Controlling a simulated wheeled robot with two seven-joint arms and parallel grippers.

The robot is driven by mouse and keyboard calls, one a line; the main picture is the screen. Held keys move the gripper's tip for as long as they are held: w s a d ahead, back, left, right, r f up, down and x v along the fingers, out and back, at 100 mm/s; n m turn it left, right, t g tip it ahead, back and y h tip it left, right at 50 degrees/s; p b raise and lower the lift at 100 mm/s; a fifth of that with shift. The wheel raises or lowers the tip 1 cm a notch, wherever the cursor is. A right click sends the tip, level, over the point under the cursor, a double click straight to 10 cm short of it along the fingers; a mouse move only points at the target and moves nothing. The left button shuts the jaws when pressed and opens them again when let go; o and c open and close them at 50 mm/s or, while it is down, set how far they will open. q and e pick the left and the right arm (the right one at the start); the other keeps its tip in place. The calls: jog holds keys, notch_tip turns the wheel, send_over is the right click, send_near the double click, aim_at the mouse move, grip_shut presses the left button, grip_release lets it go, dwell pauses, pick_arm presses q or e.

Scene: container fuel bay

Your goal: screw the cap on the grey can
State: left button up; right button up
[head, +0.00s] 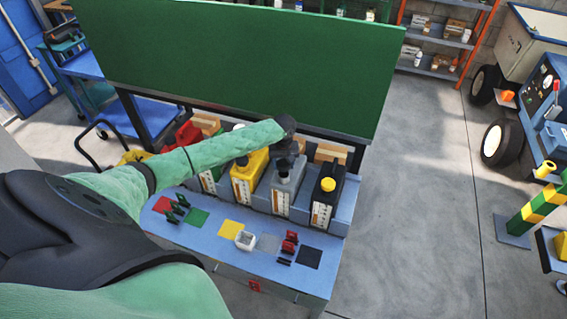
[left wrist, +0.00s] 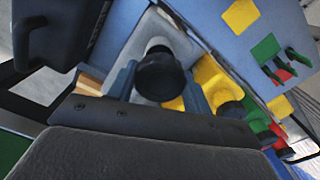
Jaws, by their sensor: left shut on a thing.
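The grey can (head: 283,196) stands upright in the row of cans on the blue bench, between the yellow can and the black can. My left gripper (head: 285,164) is directly above its top, pointing down. In the left wrist view a dark round cap (left wrist: 160,76) is between the two fingers of my left gripper (left wrist: 160,90), over the grey can (left wrist: 155,38). The gripper is shut on this cap. The cap's underside and the can's neck are hidden, so I cannot tell whether the cap is seated. My right gripper is not in view.
The yellow can (head: 247,180) is close on the left and the black can (head: 325,205) with a yellow cap close on the right. A green panel (head: 240,65) rises behind.

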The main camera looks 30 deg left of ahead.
pick_arm(q)
jog(key=shift+f, duration=0.5)
jog(key=shift+f, duration=1.25)
dwell(1.0)
